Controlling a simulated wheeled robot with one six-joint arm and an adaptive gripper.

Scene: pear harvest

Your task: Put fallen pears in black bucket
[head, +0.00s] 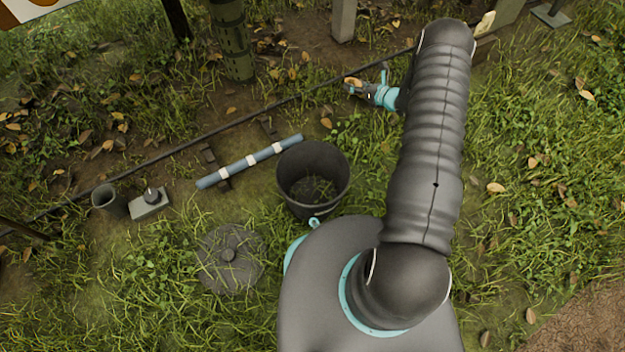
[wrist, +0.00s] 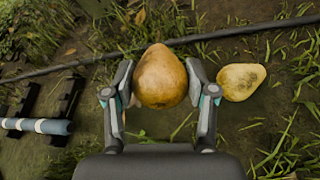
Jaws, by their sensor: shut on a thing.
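My gripper (head: 360,90) is at the upper right of the bucket in the head view, beyond it and off to one side. In the wrist view its two fingers (wrist: 161,80) are shut on a brownish-yellow pear (wrist: 160,74), one finger on each side. The held pear shows small in the head view (head: 353,82). A second, paler yellow pear (wrist: 241,80) lies on the ground just right of the right finger. The black bucket (head: 313,160) stands upright and open in the head view; I see only dark, grassy-looking texture inside, no pear. The bucket is outside the wrist view.
A dark hose (head: 165,155) runs across the ground. A blue-grey pipe with white bands (head: 250,162) lies left of the bucket. A round dark lid (head: 229,258) lies at lower left. A grey cup (head: 108,198) and small box (head: 150,204) stand farther left. Posts rise at the back.

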